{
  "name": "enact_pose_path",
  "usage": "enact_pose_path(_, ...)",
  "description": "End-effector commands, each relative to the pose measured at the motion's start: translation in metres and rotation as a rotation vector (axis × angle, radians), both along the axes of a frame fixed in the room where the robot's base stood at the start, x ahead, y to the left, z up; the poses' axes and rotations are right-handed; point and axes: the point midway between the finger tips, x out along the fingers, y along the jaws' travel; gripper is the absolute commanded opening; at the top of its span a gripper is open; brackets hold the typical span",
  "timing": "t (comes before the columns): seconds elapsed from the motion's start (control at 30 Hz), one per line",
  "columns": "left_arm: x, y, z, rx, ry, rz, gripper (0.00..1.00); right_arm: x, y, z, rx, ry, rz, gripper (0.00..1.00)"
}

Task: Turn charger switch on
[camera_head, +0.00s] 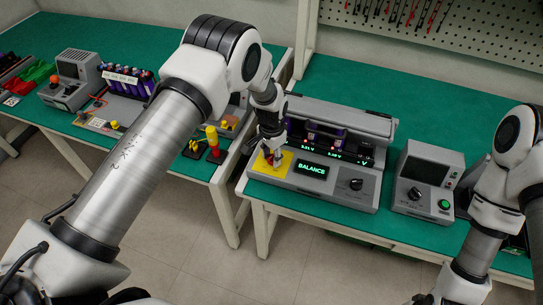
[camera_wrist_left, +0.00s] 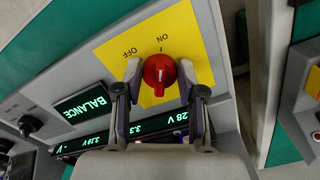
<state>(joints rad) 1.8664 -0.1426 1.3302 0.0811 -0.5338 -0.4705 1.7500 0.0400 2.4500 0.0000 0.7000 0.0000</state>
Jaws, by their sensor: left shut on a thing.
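The charger (camera_head: 320,180) is a grey unit on the green bench, with a lit display reading BALANCE (camera_head: 312,169). Its switch is a red rotary knob (camera_wrist_left: 159,72) on a yellow plate (camera_wrist_left: 198,58) marked OFF and ON. The knob's ridge runs roughly up and down in the wrist view, in line with the mark by ON. My left gripper (camera_head: 270,160) reaches down to the plate; in the wrist view its fingers (camera_wrist_left: 160,88) are shut on the knob from both sides. My right arm shows at the right edge; its gripper is out of frame.
A grey box with a dark screen (camera_head: 430,172) and green button stands right of the charger. On the left bench are a red-and-yellow switch (camera_head: 213,145), a battery pack (camera_head: 128,80) and a grey instrument (camera_head: 72,80). A gap separates the benches.

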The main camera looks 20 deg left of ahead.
Motion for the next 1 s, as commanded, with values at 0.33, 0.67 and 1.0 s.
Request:
enact_pose_path(0.33,-0.002,-0.0005,-0.0033,0.0,0.005,-0.038,0.05,0.0,0.0,-0.0014,0.0,0.0,0.0,0.35)
enact_pose_path(0.67,-0.002,-0.0005,-0.0031,0.0,0.005,-0.037,0.64,0.0,0.0,-0.0014,0.0,0.0,0.0,0.35)
enact_pose_path(1.0,-0.0005,-0.0002,0.0037,0.0,0.001,-0.036,0.64,0.0,0.0,-0.0007,0.0,0.0,0.0,0.35)
